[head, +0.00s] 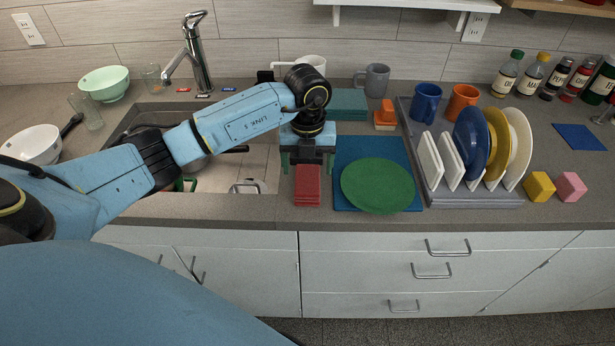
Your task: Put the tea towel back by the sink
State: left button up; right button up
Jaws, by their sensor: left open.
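A red folded cloth (307,186), which looks like the tea towel, lies on the counter just right of the sink (262,152), near the front edge. A teal folded cloth or block (348,104) lies farther back; I cannot tell which it is. My left gripper (307,163) points down, open, over the back end of the red cloth, its fingers to either side. I cannot tell whether they touch it. My left forearm crosses the sink and hides part of it. My right gripper is not in view.
A green plate (378,186) on a blue mat (346,152) lies close to the right of the red cloth. A dish rack (480,202) with plates and mugs stands farther right. The faucet (196,55) rises behind the sink. Bowls and glasses stand at the left.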

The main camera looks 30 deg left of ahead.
aim_at(308, 180)
pick_arm(q)
notch_tip(308, 180, up, 6)
jog(key=shift+r, duration=0.25)
jog(key=shift+c, duration=0.2)
dwell(1.2)
